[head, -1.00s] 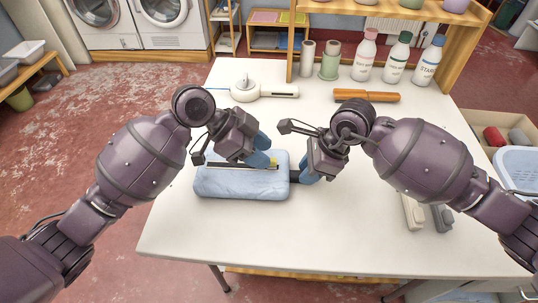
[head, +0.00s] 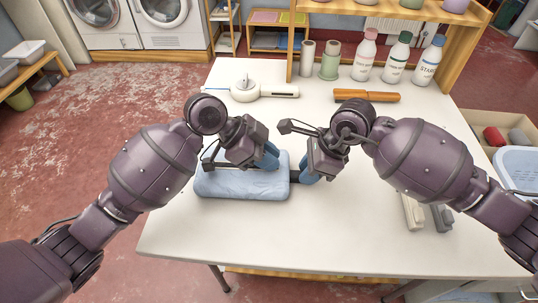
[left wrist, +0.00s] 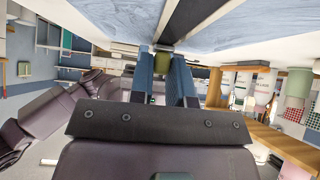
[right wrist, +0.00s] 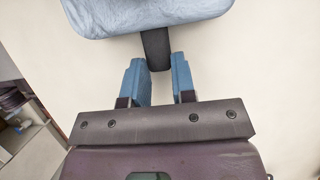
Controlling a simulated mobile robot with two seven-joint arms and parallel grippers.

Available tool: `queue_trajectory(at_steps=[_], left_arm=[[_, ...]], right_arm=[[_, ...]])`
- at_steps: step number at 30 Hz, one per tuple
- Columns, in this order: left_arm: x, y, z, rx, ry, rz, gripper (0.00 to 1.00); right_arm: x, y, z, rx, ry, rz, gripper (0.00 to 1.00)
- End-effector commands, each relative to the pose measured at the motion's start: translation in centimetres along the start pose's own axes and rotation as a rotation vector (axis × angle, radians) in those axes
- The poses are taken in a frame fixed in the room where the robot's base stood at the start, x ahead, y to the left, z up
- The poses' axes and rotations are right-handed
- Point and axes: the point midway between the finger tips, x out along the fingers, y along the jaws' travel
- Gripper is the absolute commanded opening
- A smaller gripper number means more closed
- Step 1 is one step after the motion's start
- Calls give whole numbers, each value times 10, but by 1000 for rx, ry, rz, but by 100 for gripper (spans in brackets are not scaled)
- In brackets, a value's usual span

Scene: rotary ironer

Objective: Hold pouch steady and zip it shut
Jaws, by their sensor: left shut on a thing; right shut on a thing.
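The light blue pouch (head: 240,184) lies flat on the white table, with a dark zipper track along its top that also shows in the left wrist view (left wrist: 188,25). My left gripper (head: 271,156) is over the pouch's right part, shut on the small olive-yellow zipper pull (left wrist: 162,60); the head view hides the pull behind the fingers. My right gripper (head: 308,167) is at the pouch's right end, shut on the black end tab (right wrist: 155,48). The tab also shows between the two grippers in the head view (head: 294,176).
Behind the pouch on the table (head: 350,235) are a white device with a knob (head: 245,89) and an orange-brown bar (head: 366,96). Several bottles (head: 398,57) stand at the back right. Two small blocks (head: 413,212) lie under my right arm. The front of the table is clear.

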Motion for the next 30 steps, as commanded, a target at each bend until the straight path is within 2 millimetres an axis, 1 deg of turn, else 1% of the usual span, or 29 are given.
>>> queue_trajectory(at_steps=[4, 8, 18, 22, 26, 30], left_arm=[[-2, 0, 3, -1, -1, -1, 0], [-15, -1, 16, -2, -3, -2, 0], [-68, 0, 70, -4, -5, -2, 0], [-85, -1, 86, -2, -5, -2, 0], [-93, 0, 94, 0, -3, -1, 0], [-96, 0, 95, 1, -1, -1, 0]], right_arm=[[0, 0, 0, 0, 0, -1, 0], [0, 0, 0, 0, 0, -1, 0], [0, 0, 0, 0, 0, 0, 0], [0, 0, 0, 0, 0, 0, 0], [0, 0, 0, 0, 1, 0, 0], [0, 0, 0, 0, 1, 0, 0]])
